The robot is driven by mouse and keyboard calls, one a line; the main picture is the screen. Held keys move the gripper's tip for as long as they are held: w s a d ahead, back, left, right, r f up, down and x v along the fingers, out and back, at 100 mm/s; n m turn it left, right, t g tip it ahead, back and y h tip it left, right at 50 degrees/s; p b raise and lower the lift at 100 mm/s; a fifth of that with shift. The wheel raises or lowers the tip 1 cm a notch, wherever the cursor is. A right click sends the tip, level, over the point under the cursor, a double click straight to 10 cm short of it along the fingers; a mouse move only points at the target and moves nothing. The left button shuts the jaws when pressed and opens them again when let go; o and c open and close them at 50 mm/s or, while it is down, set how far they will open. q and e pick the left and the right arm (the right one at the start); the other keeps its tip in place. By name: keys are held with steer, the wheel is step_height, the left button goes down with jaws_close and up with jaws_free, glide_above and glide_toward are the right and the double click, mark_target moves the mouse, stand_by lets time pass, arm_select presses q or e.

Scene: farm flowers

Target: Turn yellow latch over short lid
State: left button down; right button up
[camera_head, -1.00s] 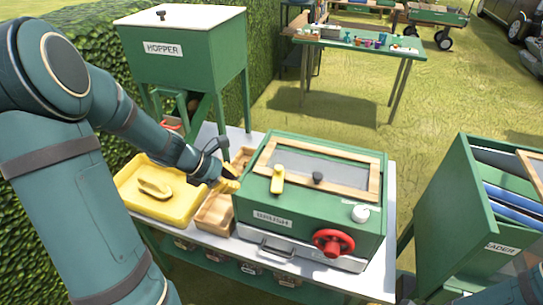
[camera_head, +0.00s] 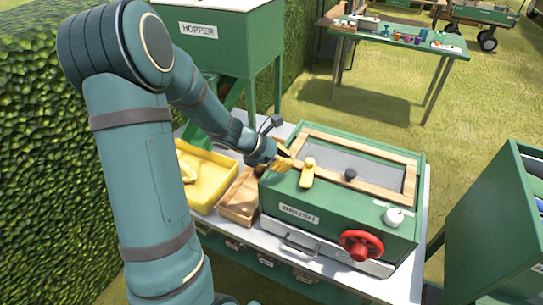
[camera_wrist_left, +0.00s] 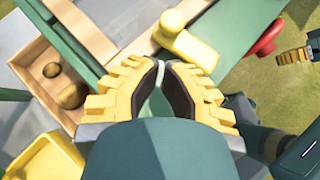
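The lid (camera_head: 365,165) looks like a grey panel within the frame, with a dark knob. My left gripper (camera_head: 287,163) is just left of the latch, apart from it. In the left wrist view its fingertips (camera_wrist_left: 161,64) nearly meet, with nothing held, and the latch (camera_wrist_left: 188,42) lies just beyond them. What appears to be my right gripper (camera_wrist_left: 293,57) shows small at the right.
A red handwheel (camera_head: 361,245) and a white knob (camera_head: 394,216) are on the box's right side. A wooden tray (camera_head: 240,200) and a yellow tray (camera_head: 212,184) stand to the left. The hopper (camera_head: 215,50) is behind my left arm.

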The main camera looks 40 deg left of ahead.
mark_target(304, 165)
arm_select(q)
steer(key=shift+w+d+f, duration=0.2)
steer(key=shift+w+d, duration=0.35)
steer(key=shift+w, duration=0.15)
steer(key=shift+w+d+f, duration=0.15)
steer(key=shift+w+d, duration=0.35)
steer(key=shift+w, duration=0.2)
steer(key=shift+w+d+f+m+g+h+p, duration=0.1)
steer(key=shift+w+d+m+g+h+p, duration=0.2)
steer(key=shift+w+d+m+h+p, duration=0.3)
steer(key=shift+w, duration=0.1)
steer(key=shift+s, duration=0.25)
